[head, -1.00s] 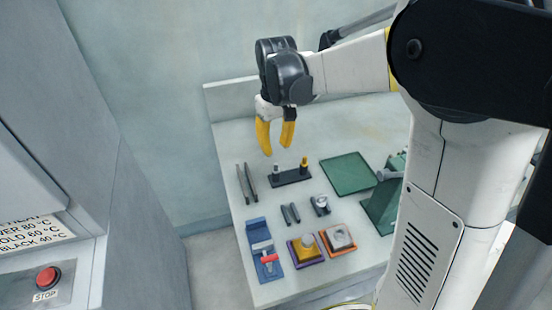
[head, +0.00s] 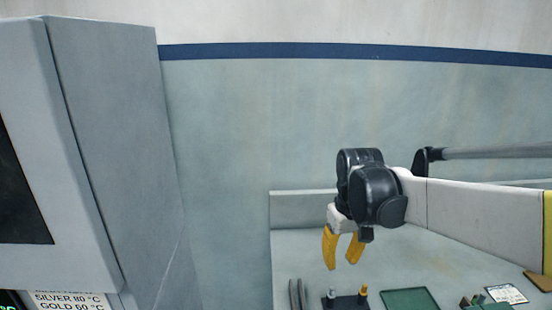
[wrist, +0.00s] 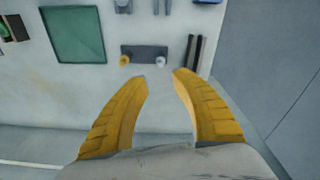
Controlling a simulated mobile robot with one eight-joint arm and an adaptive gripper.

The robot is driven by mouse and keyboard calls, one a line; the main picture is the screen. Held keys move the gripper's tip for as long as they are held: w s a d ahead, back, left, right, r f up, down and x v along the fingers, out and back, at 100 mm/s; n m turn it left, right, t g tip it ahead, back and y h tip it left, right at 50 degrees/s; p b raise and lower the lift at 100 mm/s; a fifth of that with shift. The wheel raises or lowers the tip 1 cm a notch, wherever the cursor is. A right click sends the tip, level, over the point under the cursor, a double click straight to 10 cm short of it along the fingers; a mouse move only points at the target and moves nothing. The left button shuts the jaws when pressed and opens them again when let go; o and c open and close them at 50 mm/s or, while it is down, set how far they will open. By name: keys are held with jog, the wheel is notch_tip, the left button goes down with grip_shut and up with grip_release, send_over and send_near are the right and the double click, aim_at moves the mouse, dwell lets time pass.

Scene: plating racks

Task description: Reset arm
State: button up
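My gripper (head: 343,250) hangs from my arm above the back of the pale workbench (head: 300,244) in the head view, its two yellow fingers pointing down. In the wrist view the fingers (wrist: 158,76) are spread apart with nothing between them, so it is open and empty. Beyond the fingertips lies a dark holder (wrist: 146,52) with a yellow-topped peg (wrist: 124,61) and a pale peg (wrist: 160,61). My gripper is apart from them.
A green mat (head: 408,300) lies right of the holder. Two dark thin tools (head: 297,294) lie left of it. A grey cabinet (head: 100,150) with a temperature label (head: 68,301) stands at the left. A low back edge (head: 300,208) bounds the bench.

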jog(key=s+d+m+t, duration=0.1)
jog(key=s+t, duration=0.5)
jog(key=s, duration=0.9)
jog(key=shift+s+r+m, duration=0.35)
jog(key=shift+r+m, duration=0.05)
jog(key=shift+m, duration=0.4)
